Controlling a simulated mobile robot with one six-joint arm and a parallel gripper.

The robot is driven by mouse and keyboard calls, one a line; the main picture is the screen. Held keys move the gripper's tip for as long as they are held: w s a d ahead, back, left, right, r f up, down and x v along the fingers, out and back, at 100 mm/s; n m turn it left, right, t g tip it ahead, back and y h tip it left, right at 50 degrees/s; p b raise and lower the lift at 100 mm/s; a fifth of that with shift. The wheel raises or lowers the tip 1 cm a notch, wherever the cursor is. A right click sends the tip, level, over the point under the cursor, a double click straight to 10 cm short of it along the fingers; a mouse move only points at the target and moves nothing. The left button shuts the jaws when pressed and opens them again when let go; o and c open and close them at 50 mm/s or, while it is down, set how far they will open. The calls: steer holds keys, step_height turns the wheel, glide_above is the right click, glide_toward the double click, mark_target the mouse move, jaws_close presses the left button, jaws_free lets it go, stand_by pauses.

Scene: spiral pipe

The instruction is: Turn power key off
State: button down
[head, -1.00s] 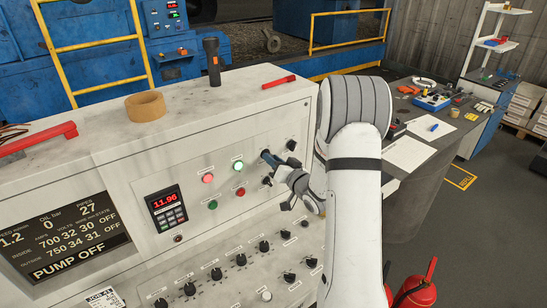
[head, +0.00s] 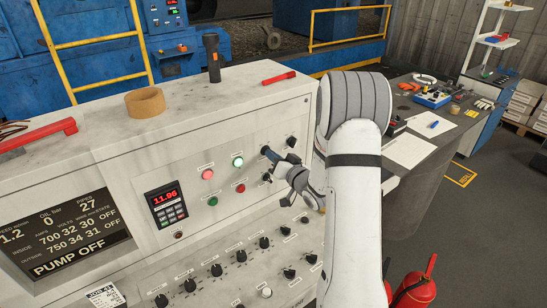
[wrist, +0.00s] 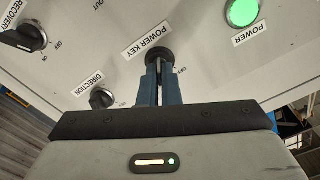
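The power key (wrist: 158,56) is a dark round switch on the pale control panel, under a "POWER KEY" label (wrist: 146,39) in the wrist view. My gripper (wrist: 160,70) has its two blue fingers close together at the key, with a narrow gap between them. The fingers seem shut on the key's handle, which they mostly hide.
The direction knob (wrist: 102,98) and the recovery knob (wrist: 30,37) sit close to the key. A pink button (head: 207,174), a red button (head: 240,188) and a keypad display (head: 166,204) are to its left. A flashlight (head: 212,58) and tape roll (head: 145,102) stand on top.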

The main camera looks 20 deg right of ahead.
steer(key=shift+f+b, duration=0.15)
steer(key=shift+b, duration=0.15)
steer(key=n+b, duration=1.1)
steer(key=b, duration=0.9)
steer(key=shift+a+n, duration=0.1)
steer(key=shift+n, duration=0.2)
steer(key=shift+b, duration=0.35)
steer(key=c, duration=1.6)
jaws_free()
steer(key=shift+c, duration=0.2)
steer(key=shift+s, duration=0.1)
